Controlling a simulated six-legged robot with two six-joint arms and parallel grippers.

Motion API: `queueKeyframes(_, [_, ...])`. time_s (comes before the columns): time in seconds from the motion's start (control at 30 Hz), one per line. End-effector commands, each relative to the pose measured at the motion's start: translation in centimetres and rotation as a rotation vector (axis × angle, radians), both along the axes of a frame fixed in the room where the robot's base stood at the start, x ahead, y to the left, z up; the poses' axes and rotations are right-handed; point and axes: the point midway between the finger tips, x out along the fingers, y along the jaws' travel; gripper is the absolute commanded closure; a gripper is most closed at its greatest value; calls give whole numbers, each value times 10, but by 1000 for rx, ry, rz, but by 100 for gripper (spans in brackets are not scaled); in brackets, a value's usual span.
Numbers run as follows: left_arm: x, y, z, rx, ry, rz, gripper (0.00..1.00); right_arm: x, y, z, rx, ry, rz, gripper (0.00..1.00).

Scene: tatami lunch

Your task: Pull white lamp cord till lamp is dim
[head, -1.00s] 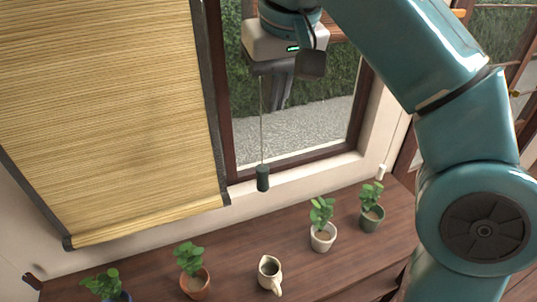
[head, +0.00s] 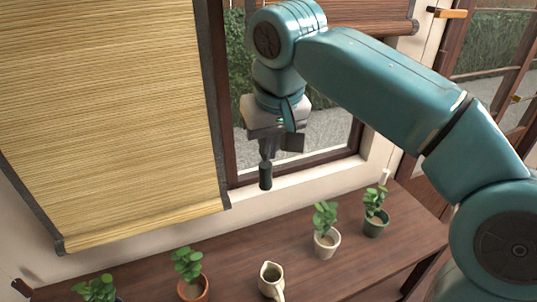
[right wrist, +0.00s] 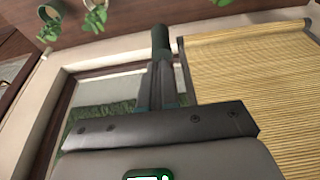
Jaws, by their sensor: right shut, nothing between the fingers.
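A small white cylinder (head: 384,176), which may be the end of the white lamp cord, shows at the right of the window, above a potted plant. I cannot make out a cord above it. No lamp is in view. My right gripper (head: 267,156) is shut and points down in front of the window, well left of the white cylinder. A dark green cord pull (head: 265,177) shows right at its fingertips; it also shows beyond the fingers in the right wrist view (right wrist: 160,40). Whether they touch I cannot tell. My left gripper is out of view.
A straw blind (head: 120,120) hangs left of the gripper. A rolled blind (head: 375,18) is above the window. Below, a wooden table (head: 350,262) holds several potted plants and a cream jug (head: 271,281). A door (head: 478,75) is at the right.

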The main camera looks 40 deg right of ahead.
Motion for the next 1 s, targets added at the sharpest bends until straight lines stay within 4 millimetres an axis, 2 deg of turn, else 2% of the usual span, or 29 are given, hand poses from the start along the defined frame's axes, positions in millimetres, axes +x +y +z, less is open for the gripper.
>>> queueKeyframes(0.13, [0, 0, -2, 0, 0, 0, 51, 0, 0, -9, 1, 0, -1, 100])
queueKeyframes(0.5, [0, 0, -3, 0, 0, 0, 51, 0, 0, -12, 0, 0, -1, 100])
queueKeyframes(0.8, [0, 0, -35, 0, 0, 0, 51, 0, 0, -54, 1, 2, -2, 100])
queueKeyframes(1.0, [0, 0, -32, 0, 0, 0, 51, -1, 1, -53, -1, 9, -1, 100])
